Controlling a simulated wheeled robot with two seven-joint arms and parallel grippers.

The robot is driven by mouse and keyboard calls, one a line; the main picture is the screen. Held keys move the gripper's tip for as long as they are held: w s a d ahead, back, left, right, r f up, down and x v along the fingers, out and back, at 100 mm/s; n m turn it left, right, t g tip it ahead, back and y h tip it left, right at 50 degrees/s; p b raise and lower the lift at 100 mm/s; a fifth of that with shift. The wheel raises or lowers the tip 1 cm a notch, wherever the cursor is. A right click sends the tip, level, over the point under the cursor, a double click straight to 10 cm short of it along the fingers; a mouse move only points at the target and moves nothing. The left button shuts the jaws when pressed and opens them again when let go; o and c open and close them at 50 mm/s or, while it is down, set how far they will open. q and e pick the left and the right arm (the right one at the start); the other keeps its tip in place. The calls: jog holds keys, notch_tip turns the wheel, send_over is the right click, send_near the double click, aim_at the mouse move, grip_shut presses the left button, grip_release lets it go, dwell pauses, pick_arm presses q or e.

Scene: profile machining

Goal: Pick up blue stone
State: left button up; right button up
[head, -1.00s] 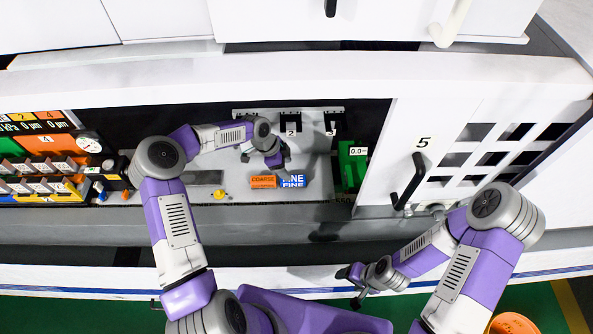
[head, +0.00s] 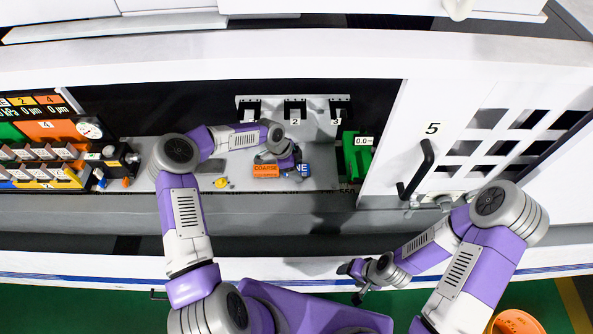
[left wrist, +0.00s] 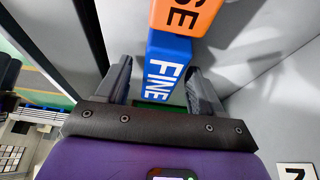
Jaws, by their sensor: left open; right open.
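The blue stone (head: 303,169), marked FINE, lies on the grey machine bed beside the orange stone (head: 264,171), marked COARSE. My left gripper (head: 288,164) is over the blue stone and hides part of it. In the left wrist view the blue stone (left wrist: 166,67) lies between the two open fingers of my left gripper (left wrist: 158,85). Whether a finger touches it I cannot tell. The orange stone (left wrist: 185,14) is at the top of that view. My right gripper (head: 352,282) is open and empty, low in front of the machine.
A green block (head: 356,155) stands right of the stones. Numbered holders (head: 293,110) hang on the back panel. A yellow knob (head: 222,183) sits to the left on the bed. A white door (head: 470,150) with a black handle (head: 416,170) is at the right.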

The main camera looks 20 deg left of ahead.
pick_arm(q)
jog(key=shift+f+b, duration=0.25)
jog(key=shift+b, duration=0.2)
dwell(0.4)
jog(key=c, duration=1.1)
